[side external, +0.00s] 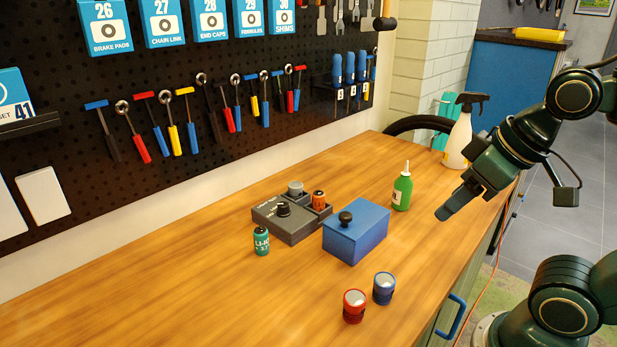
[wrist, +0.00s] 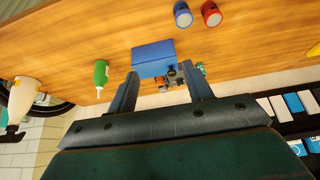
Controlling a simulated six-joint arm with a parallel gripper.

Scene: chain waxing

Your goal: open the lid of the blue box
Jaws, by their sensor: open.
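The blue box (side external: 362,240) stands on the wooden table, with a lid on top that looks closed. A black knob (side external: 345,218) sits on the lid. In the wrist view the blue box (wrist: 152,54) shows just beyond the fingertips, its lower part close to other small items. My gripper (side external: 447,212) is to the right of the box and above the table, apart from it. In the wrist view my gripper (wrist: 158,70) has its two fingers spread wide with nothing held between them.
A green bottle (side external: 402,188) stands behind. The left table is clear.

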